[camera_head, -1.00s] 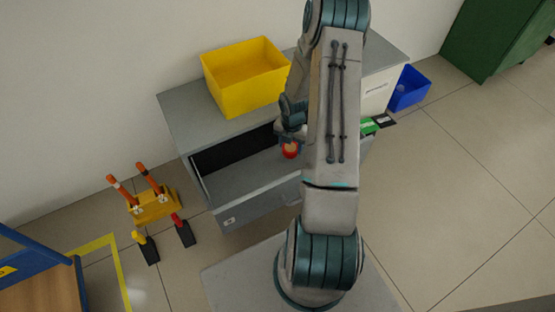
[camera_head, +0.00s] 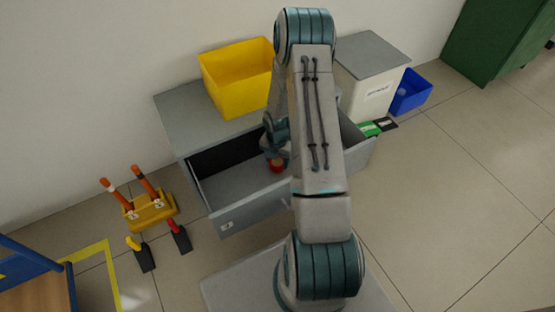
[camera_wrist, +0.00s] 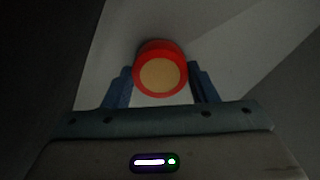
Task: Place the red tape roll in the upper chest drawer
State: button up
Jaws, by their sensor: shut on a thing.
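The red tape roll (camera_wrist: 162,48) has a tan core and sits between the two blue fingers of my gripper (camera_wrist: 162,88) in the wrist view. My gripper is shut on it. In the head view the roll (camera_head: 277,166) shows as a small red shape inside the open upper drawer (camera_head: 236,184) of the grey chest (camera_head: 180,112), near its middle. My gripper (camera_head: 273,152) is over the drawer's interior, partly hidden by my arm. I cannot tell whether the roll touches the drawer floor.
A yellow bin (camera_head: 238,80) stands on the chest top. A blue bin (camera_head: 410,92), a white cabinet (camera_head: 368,97) and a green box (camera_head: 370,128) are to the right. A yellow rack with orange-handled tools (camera_head: 150,210) stands left. The floor at right is clear.

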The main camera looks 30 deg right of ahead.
jog(key=o, duration=1)
jog(key=shift+f, duration=0.15)
jog(key=shift+c, duration=0.2)
notch_tip(320, 180, up, 12)
jog(key=r+p, duration=0.1)
jog(key=p, duration=0.4)
notch_tip(320, 180, up, 8)
jog(key=m, duration=0.5)
send_over(277, 162)
jog(key=s+a, duration=0.2)
jog(key=a, duration=0.1)
jog(key=s+a+r+m, duration=0.5)
jog(key=s+r+m, duration=0.3)
jog(key=r+m, duration=0.1)
jog(key=s+a+r+m+t, duration=0.1)
jog(key=s+a+r+m, duration=0.5)
jog(key=s+r+m, duration=0.3)
jog(key=shift+s+r+m, duration=0.2)
jog(key=shift+r+m, duration=0.15)
jog(key=shift+m, duration=0.75)
